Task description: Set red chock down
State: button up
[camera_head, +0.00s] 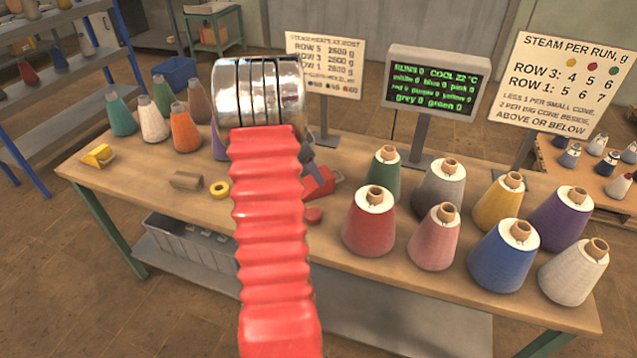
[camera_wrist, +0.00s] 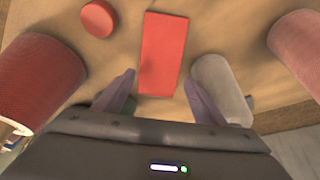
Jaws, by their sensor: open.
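The red chock (camera_head: 322,184) lies on the wooden table (camera_head: 345,255), just right of my red arm sleeve, which hides part of it. In the wrist view the chock (camera_wrist: 163,45) is a flat red block with its near end between my two purple-grey fingers. My gripper (camera_wrist: 159,80) is open, with a gap showing on the chock's left; the right finger is close to its edge, and I cannot tell whether it touches. In the head view only a bit of my gripper (camera_head: 308,152) shows beside the sleeve.
A red disc (camera_head: 314,215) lies near the chock. Several large thread cones, including a red cone (camera_head: 369,220), stand to the right. Smaller cones stand at the back left. A yellow ring (camera_head: 219,188), a brown tube (camera_head: 186,180) and a yellow block (camera_head: 98,156) lie left. Signs stand behind.

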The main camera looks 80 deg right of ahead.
jog(key=shift+f, duration=0.1)
jog(key=shift+x, duration=2.5)
jog(key=shift+a, duration=0.15)
jog(key=shift+c, duration=0.4)
jog(key=c, duration=1.2)
notch_tip(320, 180, up, 18)
jog(key=shift+r, duration=0.1)
